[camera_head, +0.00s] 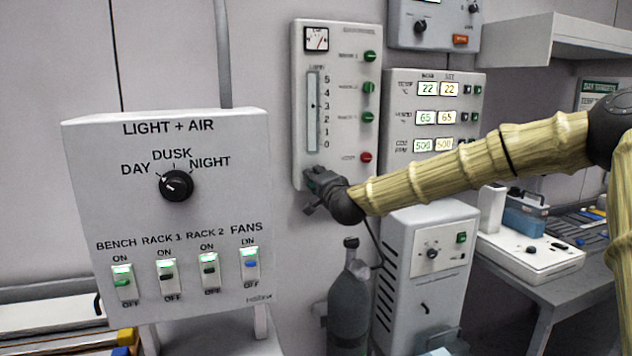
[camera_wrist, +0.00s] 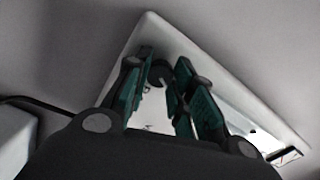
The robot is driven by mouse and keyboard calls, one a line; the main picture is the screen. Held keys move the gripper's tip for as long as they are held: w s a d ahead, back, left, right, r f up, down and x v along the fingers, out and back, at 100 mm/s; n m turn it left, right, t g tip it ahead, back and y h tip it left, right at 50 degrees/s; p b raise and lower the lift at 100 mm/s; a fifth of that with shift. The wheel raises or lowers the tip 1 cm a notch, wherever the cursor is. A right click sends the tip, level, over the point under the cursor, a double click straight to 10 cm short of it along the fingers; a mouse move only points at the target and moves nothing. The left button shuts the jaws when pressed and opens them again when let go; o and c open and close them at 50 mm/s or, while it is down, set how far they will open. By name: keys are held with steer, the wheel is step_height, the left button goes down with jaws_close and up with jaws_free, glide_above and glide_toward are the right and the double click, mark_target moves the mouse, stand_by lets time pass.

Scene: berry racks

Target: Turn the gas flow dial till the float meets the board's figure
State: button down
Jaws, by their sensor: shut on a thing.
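The gas panel (camera_head: 341,165) hangs on the wall in the head view. It has an upright tube (camera_head: 313,120) with a scale from 0 to 5. A small dark mark in the tube, perhaps the float, stands near the 3. My gripper (camera_head: 314,184) is at the panel's lower left corner, below the tube, and hides the dial there. In the wrist view, my gripper is shut on a dark round dial (camera_wrist: 160,74) between its green-padded fingers. A board with a green header (camera_head: 599,86) is at the far right, partly hidden by my arm; its figure is not readable.
A light and air box (camera_head: 230,215) with a knob and switches stands close at left. A grey gas bottle (camera_head: 349,300) and a white cabinet (camera_head: 425,225) are below the panel. A climate display (camera_head: 434,80) and a shelf (camera_head: 540,40) are to the right.

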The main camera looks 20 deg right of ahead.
steer(key=shift+f, duration=0.1)
steer(key=c, duration=1.2)
jaws_free()
steer(key=s, duration=1.2)
steer(key=shift+d, duration=0.25)
